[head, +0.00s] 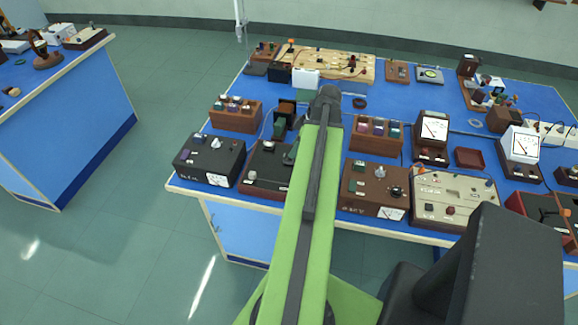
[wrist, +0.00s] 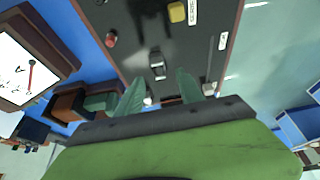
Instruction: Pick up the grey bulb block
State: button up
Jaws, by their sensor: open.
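My gripper (wrist: 160,84) is open in the wrist view, its two green fingers spread and nothing held between them. A small grey piece (wrist: 157,66) with a pale face shows just beyond the fingertips, on or above a dark instrument panel (wrist: 195,50). I cannot tell for sure whether it is the grey bulb block or a knob of the panel. In the head view my arm reaches over the blue bench (head: 215,83), and the gripper's fingertips are not clearly visible. No other bulb block can be made out with certainty.
On the bench, a black box (head: 209,158), a brown box (head: 374,188) and a cream box (head: 455,200) stand along the front edge.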

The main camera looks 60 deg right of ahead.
aim_at(289, 160)
jog(key=b+x, duration=0.5)
jog(key=shift+w+d+f, duration=0.1)
jog(key=shift+f, duration=0.1)
jog(key=shift+r, duration=0.2)
grip_shut()
